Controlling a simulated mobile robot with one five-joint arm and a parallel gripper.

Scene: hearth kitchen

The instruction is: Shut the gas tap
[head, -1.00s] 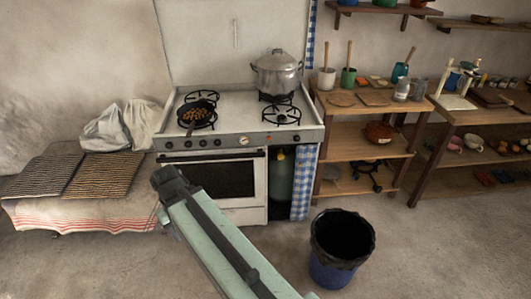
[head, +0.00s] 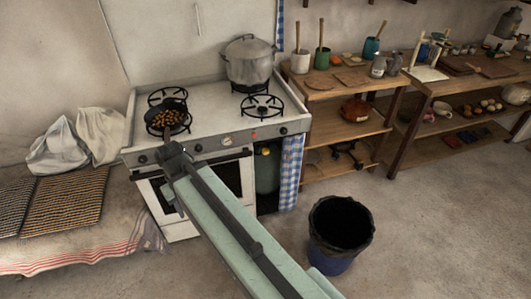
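A green gas cylinder (head: 267,174) stands in the open bay at the right end of the white stove (head: 205,80), partly behind a blue checked curtain (head: 291,172). A small yellow-orange piece, which looks like the gas tap (head: 265,151), sits at its top. It is too small to tell how it is turned. My gripper (head: 172,157) is the dark end of my pale green arm. It appears in front of the oven's left part, to the left of the cylinder and apart from it. Its fingers are too unclear to tell open from shut.
A blue bin (head: 335,250) with a black liner stands on the floor right of my arm. A draped bench (head: 75,240) is at the left. A pan (head: 168,120) and a pot (head: 249,62) sit on the stove. Wooden shelves (head: 347,128) stand at right. Floor at front right is clear.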

